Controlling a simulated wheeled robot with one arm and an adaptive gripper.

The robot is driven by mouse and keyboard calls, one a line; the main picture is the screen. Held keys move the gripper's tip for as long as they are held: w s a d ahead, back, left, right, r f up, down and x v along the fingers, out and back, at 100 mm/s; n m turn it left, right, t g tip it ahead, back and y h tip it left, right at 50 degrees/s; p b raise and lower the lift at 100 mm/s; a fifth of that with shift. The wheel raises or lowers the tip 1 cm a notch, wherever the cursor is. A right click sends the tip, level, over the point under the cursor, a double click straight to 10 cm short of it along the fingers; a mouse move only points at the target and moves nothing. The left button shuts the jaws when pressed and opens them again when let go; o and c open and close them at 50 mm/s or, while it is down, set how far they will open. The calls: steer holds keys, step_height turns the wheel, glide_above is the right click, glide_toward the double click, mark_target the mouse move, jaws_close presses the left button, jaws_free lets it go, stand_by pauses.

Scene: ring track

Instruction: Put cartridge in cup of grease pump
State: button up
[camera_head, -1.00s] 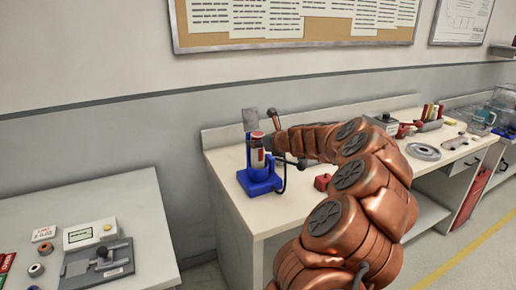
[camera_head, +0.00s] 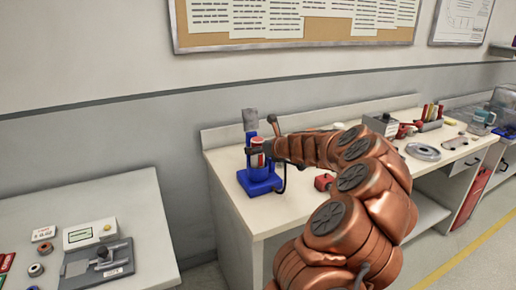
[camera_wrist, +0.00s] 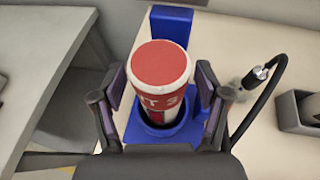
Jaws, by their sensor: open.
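The cartridge (camera_wrist: 162,64) has a red top and a white body with red bands and lettering. In the wrist view it stands with its lower part inside the round blue cup (camera_wrist: 181,128) of the grease pump. The cup's floor and the cartridge's bottom end are hidden. My gripper (camera_wrist: 160,88) is open, with one finger on each side of the cartridge and gaps between. In the head view, the cartridge (camera_head: 257,145) shows above the blue pump (camera_head: 259,185) at the bench's left end, with my gripper (camera_head: 262,150) beside it.
A black hose (camera_wrist: 262,95) curves right of the pump. A small red block (camera_head: 323,182) lies on the bench near my arm. A grey ring (camera_head: 422,152) and a dark box (camera_head: 380,123) are farther right. A separate table (camera_head: 130,215) with a grey fixture stands at left.

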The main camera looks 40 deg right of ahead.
steer(key=v, duration=1.2)
steer(key=shift+b, duration=0.3)
steer(key=shift+a+r, duration=0.1)
steer(key=shift+r, duration=0.05)
